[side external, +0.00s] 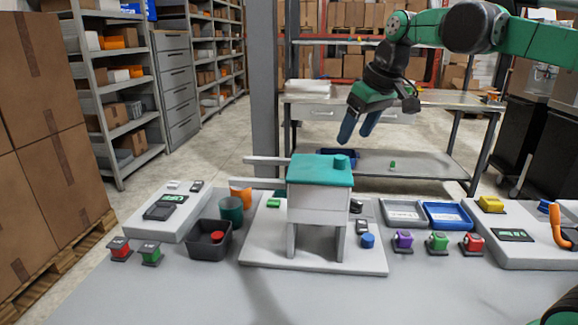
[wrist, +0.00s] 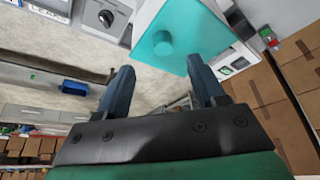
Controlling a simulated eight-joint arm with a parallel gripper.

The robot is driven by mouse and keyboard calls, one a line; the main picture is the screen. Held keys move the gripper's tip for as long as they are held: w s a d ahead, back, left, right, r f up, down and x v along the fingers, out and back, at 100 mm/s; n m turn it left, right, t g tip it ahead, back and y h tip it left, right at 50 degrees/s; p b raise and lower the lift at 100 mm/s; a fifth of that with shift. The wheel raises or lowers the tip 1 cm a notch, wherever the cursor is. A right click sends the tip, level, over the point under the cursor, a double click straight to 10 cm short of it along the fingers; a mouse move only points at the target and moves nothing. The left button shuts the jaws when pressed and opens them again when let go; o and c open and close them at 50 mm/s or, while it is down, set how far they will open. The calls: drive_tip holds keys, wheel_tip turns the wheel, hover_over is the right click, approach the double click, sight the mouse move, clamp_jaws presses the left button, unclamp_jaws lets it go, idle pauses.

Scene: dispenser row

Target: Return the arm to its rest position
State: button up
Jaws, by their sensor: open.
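My green arm reaches in from the upper right in the side external view. My gripper (side external: 358,130) hangs above and behind the teal-topped dispenser (side external: 318,190), with its two dark blue fingers apart and nothing between them. In the wrist view my gripper (wrist: 160,85) is also open and empty. The dispenser's teal top (wrist: 185,38) with its round knob lies beyond the fingertips there. The fingers look clear of the dispenser, though the exact gap is hard to tell.
A dark bin (side external: 208,245) with a red item, a teal cup (side external: 231,210), trays (side external: 447,215) and several colored button blocks (side external: 438,242) stand around the dispenser. A metal workbench (side external: 390,100) stands behind. Stacked cardboard boxes (side external: 50,130) are at left.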

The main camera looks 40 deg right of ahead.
drive_tip(key=s+a+f+t, duration=0.2)
drive_tip(key=s+a+f, duration=0.5)
drive_tip(key=f, duration=0.4)
drive_tip(key=shift+s+a+f+t, duration=0.25)
drive_tip(key=shift+s+f+t, duration=0.15)
drive_tip(key=shift+s, duration=0.5)
